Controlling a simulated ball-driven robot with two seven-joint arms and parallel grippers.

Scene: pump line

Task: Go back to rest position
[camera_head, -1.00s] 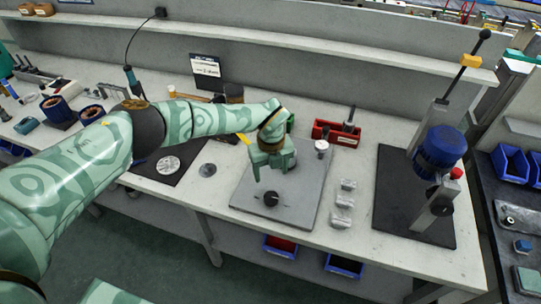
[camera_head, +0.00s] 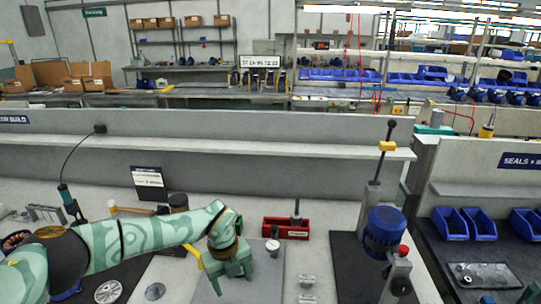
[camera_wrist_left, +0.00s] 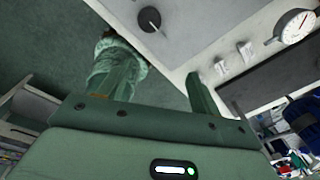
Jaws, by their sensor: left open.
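My left arm comes in from the left over the bench. Its green gripper (camera_head: 232,282) is open and empty, fingers pointing down above the grey plate (camera_head: 262,290). In the left wrist view, the left gripper's two fingers (camera_wrist_left: 163,88) are spread with nothing between them. A black knob (camera_wrist_left: 149,19) on the plate lies beyond the fingertips. My right gripper is not in view.
A blue pump-like unit (camera_head: 384,226) on a press stand rises at right. A grey shelf wall (camera_head: 230,170) runs behind the bench.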

